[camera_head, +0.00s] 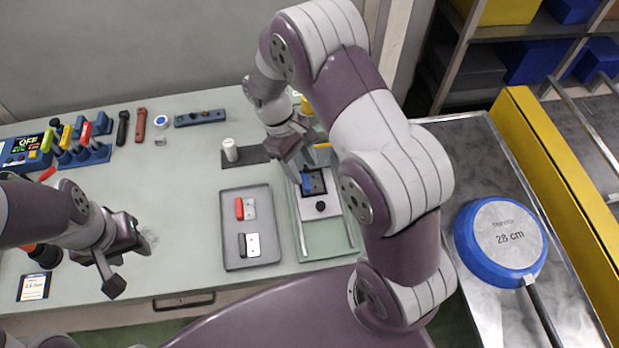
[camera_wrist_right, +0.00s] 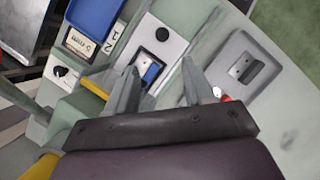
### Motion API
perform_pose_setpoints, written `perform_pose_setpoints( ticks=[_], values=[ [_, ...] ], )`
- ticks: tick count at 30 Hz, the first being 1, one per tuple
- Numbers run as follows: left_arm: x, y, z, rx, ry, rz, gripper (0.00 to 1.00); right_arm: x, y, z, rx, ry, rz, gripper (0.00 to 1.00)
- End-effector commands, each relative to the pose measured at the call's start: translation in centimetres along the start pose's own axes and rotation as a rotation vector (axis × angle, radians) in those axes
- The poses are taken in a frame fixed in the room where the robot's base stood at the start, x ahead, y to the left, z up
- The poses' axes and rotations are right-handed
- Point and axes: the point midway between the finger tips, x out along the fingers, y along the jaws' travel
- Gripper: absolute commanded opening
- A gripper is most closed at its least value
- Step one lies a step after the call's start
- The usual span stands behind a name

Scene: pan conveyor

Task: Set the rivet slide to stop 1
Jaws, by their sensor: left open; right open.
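A blue slide block (camera_head: 308,183) sits in a dark slot on a pale machine panel (camera_head: 321,208), and I take it to be the rivet slide. It also shows in the right wrist view (camera_wrist_right: 151,74), beside my finger. My right gripper (camera_wrist_right: 160,78) is open, its two fingers apart on either side of the slide's area; I cannot tell whether either touches it. In the head view the right gripper (camera_head: 308,165) is just above the slot, partly hidden by its own wrist. My left gripper (camera_head: 128,262) is open and empty above the table's left front.
A grey tray (camera_head: 229,205) with red and dark handled parts lies left of the machine. A blue pan (camera_head: 462,246) lies upside down on the metal surface at right. A black knob (camera_wrist_right: 162,34) is on the panel. The middle-left table is clear.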

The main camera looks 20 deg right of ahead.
Motion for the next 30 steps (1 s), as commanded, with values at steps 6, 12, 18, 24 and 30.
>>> perform_pose_setpoints(
  ticks=[6, 12, 18, 24, 30],
  values=[
    [-1.5, 0.0, -0.2, 0.000, 0.002, 0.000, 0.43, -1.6, 0.0, 0.1, 0.000, 0.001, 0.001, 0.52],
    [-1.5, 0.0, -0.2, 0.000, 0.001, 0.000, 0.43, -1.6, -0.1, 0.0, -0.002, 0.002, 0.002, 0.52],
    [-5.8, 0.0, -0.8, 0.000, 0.002, 0.000, 0.43, -3.0, -11.1, 1.8, 0.078, 0.070, -0.178, 0.52],
    [-7.6, 0.0, -0.9, 0.000, 0.002, 0.000, 0.43, -0.4, -14.3, 1.6, 0.937, 0.372, -0.282, 0.52],
    [-7.2, 0.0, -0.9, 0.000, 0.001, 0.000, 0.43, 1.4, -6.7, 5.8, 1.554, 0.570, -0.031, 0.52]
  ],
)
